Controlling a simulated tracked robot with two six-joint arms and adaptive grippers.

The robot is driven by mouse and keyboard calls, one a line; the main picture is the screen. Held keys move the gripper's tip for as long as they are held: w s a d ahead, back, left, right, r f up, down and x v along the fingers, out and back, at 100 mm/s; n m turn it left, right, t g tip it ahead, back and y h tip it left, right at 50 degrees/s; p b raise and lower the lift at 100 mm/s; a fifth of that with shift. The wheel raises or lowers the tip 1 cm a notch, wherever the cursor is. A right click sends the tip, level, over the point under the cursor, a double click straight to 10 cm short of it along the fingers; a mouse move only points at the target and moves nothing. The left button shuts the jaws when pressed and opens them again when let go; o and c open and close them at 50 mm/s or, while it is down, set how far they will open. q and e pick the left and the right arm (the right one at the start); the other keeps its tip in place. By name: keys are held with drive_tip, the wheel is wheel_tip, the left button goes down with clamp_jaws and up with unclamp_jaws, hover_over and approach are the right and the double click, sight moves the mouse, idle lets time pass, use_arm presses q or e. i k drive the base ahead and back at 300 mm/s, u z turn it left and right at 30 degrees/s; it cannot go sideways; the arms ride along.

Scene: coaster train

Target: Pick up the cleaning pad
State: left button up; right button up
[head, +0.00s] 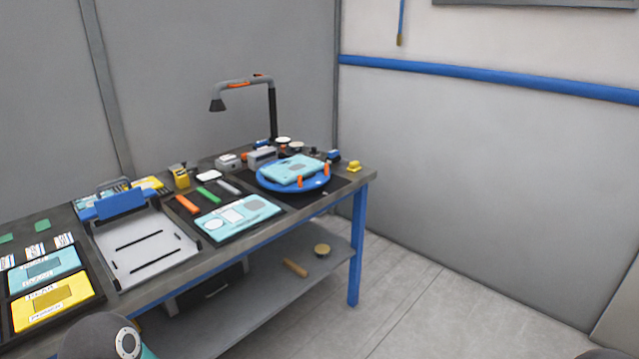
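I cannot tell for sure which thing is the cleaning pad. A small white flat piece (208,177) lies toward the back of the workbench, behind the coloured bars. A small yellow block (354,166) sits near the bench's right end. A round tan-topped piece (322,250) rests on the lower shelf. All are small and lack detail here. Neither gripper shows; only a rounded dark part of my arm shows at the bottom left and a dark edge at the bottom right.
The workbench (270,228) has blue legs and a lower shelf (262,303). On it are a blue turntable (276,185) with a teal plate (292,169), a grey lamp (272,105), a white fixture (140,245), and a teal panel (236,217). Floor (400,295) to the right is clear.

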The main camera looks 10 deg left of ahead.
sight(353, 166)
drive_tip(key=u, duration=1.25)
drive_tip(key=i, duration=0.1)
drive_tip(key=z, duration=2.55)
drive_tip(key=i, duration=3.95)
drive_tip(key=u, duration=2.2)
